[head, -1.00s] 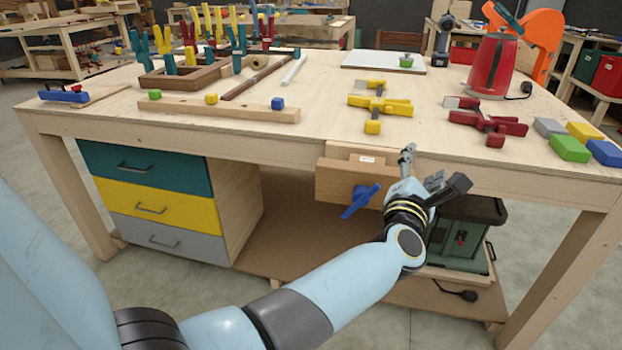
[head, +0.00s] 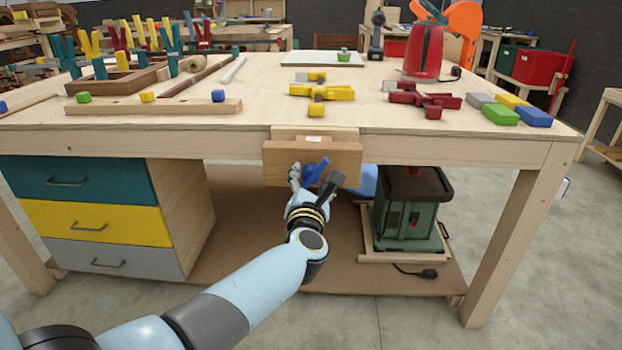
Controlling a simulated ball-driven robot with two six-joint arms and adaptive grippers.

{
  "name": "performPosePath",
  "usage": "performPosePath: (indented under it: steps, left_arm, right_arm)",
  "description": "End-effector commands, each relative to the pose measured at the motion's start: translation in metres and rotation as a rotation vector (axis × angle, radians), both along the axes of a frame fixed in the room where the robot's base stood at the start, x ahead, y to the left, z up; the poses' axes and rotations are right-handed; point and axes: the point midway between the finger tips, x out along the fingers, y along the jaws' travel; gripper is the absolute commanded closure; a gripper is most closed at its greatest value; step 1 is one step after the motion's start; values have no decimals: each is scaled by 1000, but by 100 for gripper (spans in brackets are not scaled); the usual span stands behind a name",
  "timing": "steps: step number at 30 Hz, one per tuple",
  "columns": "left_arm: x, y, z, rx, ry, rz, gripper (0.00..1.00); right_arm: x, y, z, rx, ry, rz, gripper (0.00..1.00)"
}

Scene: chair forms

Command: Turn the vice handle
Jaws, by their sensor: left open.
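The wooden vice (head: 345,162) is fixed to the front edge of the workbench, near the middle. Its blue handle (head: 315,172) sticks out from the front of the jaw and slants up to the right. My left gripper (head: 312,174) is open in front of the vice, its fingers on either side of the blue handle. I cannot tell whether the fingers touch the handle. The gripper hides the lower part of the handle. My right gripper is not in view.
The workbench top (head: 270,95) carries yellow clamps (head: 320,91), red clamps (head: 425,100), coloured blocks (head: 500,114) and a red kettle (head: 424,50). Below are a drawer unit (head: 180,215) at left and a green machine (head: 408,215) at right. Open floor lies in front.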

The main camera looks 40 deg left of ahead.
Motion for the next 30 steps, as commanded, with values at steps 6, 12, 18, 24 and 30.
performPosePath:
  steps: [6, 12, 18, 24, 30]
  left_arm:
    - [11, 7, 0, 1, 1, 0, 39]
    - [11, 7, 0, 1, 1, -1, 39]
    - [11, 7, 0, 1, 1, -1, 63]
    - [11, 6, 0, 1, 1, -1, 89]
    - [11, 6, 0, 6, 4, -1, 95]
  right_arm:
    - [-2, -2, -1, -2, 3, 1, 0]
    - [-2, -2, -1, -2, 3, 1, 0]
    - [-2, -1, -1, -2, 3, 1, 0]
    - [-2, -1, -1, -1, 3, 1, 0]
    - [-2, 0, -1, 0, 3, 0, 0]
